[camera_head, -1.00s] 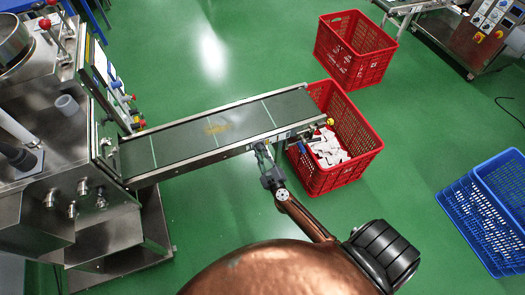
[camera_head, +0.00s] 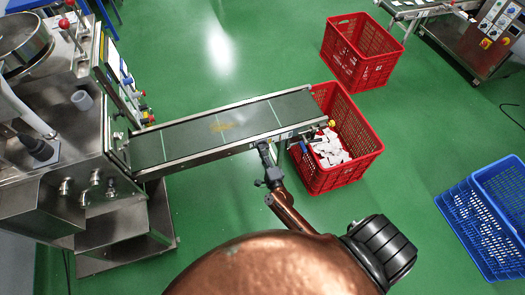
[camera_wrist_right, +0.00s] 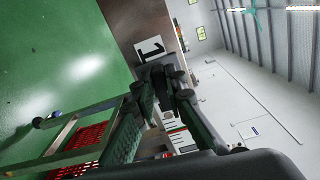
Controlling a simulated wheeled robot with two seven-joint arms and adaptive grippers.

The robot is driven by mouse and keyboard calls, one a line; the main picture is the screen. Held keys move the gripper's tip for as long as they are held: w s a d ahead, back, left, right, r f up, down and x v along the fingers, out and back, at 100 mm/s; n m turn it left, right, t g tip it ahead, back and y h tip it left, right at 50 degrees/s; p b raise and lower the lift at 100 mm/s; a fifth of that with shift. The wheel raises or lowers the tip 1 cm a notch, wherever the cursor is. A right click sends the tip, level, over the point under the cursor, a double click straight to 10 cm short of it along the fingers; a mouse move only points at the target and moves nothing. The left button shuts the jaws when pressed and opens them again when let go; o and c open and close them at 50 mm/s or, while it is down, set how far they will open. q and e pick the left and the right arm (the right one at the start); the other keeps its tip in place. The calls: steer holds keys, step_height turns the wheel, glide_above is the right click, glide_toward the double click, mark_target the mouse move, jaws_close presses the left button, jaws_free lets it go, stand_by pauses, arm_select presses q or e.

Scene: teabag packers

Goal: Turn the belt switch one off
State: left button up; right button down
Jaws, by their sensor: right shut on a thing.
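The conveyor belt (camera_head: 200,135) runs from the steel machine at left to a red crate at right. My right gripper (camera_head: 263,148) is at the belt's near side rail, toward its right end. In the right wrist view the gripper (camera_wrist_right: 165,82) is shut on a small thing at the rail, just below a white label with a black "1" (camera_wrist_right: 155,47). The fingers hide the belt switch, so its position cannot be read. My left gripper is not in view.
A red crate (camera_head: 322,183) with white packets (camera_head: 330,152) stands under the belt's right end. Another red crate (camera_head: 350,70) is behind it. A blue crate (camera_head: 465,235) is at right. The steel machine (camera_head: 75,150) stands at left. Green floor is free between them.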

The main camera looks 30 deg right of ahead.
steer(key=shift+a+n, duration=0.1)
steer(key=shift+n, duration=0.4)
steer(key=shift+f, duration=0.1)
steer(key=c, duration=2)
jaws_free()
steer(key=shift+o, duration=0.2)
steer(key=v, duration=1.2)
